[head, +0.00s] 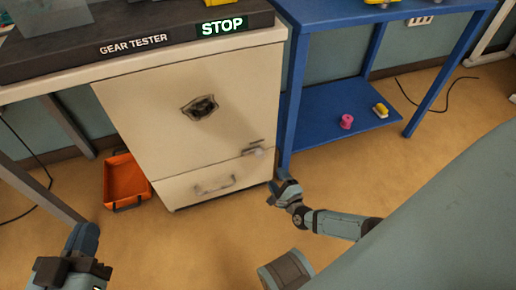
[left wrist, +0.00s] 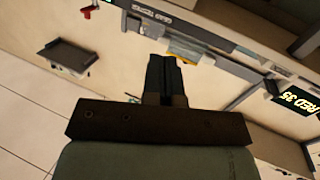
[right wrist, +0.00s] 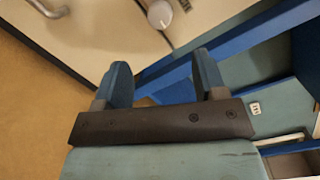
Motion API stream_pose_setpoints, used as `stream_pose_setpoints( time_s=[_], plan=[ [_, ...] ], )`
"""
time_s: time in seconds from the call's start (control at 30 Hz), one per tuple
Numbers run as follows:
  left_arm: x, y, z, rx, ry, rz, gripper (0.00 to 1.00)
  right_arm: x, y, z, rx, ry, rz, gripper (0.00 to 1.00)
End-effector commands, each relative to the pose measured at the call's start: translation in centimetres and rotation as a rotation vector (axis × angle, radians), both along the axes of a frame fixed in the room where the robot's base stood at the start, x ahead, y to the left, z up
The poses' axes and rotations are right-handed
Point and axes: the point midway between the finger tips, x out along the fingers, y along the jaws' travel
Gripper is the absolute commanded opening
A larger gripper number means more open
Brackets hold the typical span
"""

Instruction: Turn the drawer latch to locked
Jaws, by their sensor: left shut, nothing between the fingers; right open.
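The drawer latch (head: 257,153) is a small pale knob near the top right of the drawer front (head: 178,190) on the cream cabinet. Its knob shows large at the top of the right wrist view (right wrist: 159,14), with a metal piece beside it. Which way the latch is turned I cannot tell. My right gripper (head: 280,186) is open and empty, just below and right of the latch, by the cabinet's right edge. In the right wrist view its fingers (right wrist: 160,75) are apart and do not touch the knob. My left gripper (head: 82,238) is shut and empty, low at the left, far from the latch.
A drawer handle (head: 215,187) sits low on the drawer front. A blue table (head: 292,105) stands close to the cabinet's right side, with a pink spool (head: 346,121) and a yellow item (head: 380,110) on its shelf. An orange bin (head: 125,180) is left of the cabinet.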

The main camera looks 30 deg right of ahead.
Motion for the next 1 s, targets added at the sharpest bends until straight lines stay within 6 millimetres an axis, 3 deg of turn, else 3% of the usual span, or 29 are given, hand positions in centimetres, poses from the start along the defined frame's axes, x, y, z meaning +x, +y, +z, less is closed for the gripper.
stream_pose_setpoints(
  time_s=[0.3, 0.53, 0.7, 1.0],
  plan=[
    [1.1, 0.6, -0.2, 0.070, -0.126, 0.006, 0.00, 6.7, -0.5, -0.2, -0.005, -0.003, 0.003, 0.65],
    [1.6, 1.1, 0.0, 0.122, -0.209, 0.011, 0.00, 10.7, -0.9, -0.1, -0.004, -0.001, 0.003, 0.65],
    [1.9, 1.2, 0.4, 0.137, -0.247, 0.015, 0.00, 12.1, -1.0, 0.0, -0.005, -0.001, 0.003, 0.65],
    [1.8, 1.3, 0.5, 0.147, -0.259, 0.012, 0.00, 12.4, -1.0, 0.1, -0.005, 0.001, 0.003, 0.65]
  ],
)
